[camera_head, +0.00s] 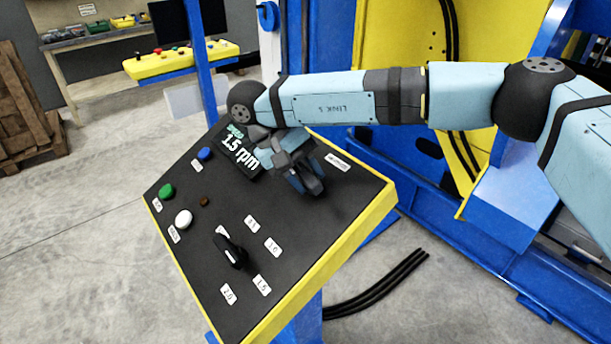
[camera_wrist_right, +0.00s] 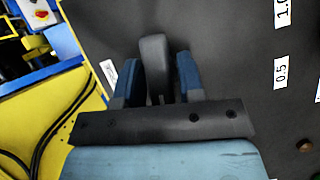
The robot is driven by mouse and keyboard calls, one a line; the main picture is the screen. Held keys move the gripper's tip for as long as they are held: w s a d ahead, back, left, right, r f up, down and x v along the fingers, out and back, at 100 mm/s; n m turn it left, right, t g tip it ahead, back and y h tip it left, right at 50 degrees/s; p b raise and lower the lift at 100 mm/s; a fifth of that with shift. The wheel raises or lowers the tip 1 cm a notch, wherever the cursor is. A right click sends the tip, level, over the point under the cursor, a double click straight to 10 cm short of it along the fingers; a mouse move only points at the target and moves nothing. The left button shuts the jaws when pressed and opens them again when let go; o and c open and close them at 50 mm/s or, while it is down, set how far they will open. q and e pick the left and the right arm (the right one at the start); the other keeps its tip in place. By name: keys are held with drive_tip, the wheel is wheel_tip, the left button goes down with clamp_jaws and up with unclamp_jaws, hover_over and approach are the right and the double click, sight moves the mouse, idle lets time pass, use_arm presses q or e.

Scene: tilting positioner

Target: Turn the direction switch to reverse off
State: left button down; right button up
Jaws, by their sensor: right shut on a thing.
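The direction switch is a dark grey lever knob (camera_wrist_right: 153,62) on the black face of the tilted control panel (camera_head: 330,220). My right gripper (camera_head: 306,178) is over the upper right part of the panel. In the right wrist view its two blue fingers (camera_wrist_right: 158,78) stand on either side of the knob, shut on it. The fingers and wrist largely hide the switch in the head view. A white label (camera_head: 337,161) lies beside it, its text too small to read. My left gripper is in neither view.
The panel also carries a display (camera_head: 240,152) reading 1.5 rpm, a black speed knob (camera_head: 230,251) with numbered labels, and green (camera_head: 167,190), white (camera_head: 184,218) and blue (camera_head: 205,154) buttons. A blue and yellow machine (camera_head: 400,190) stands close on the right. Open floor lies left.

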drive_tip(key=shift+n+h, duration=0.4)
drive_tip(key=shift+n, duration=0.4)
drive_tip(key=shift+t+p, duration=0.3)
drive_tip(key=o, duration=0.7)
drive_tip(key=v, duration=1.4)
drive_tip(key=shift+f, duration=0.1)
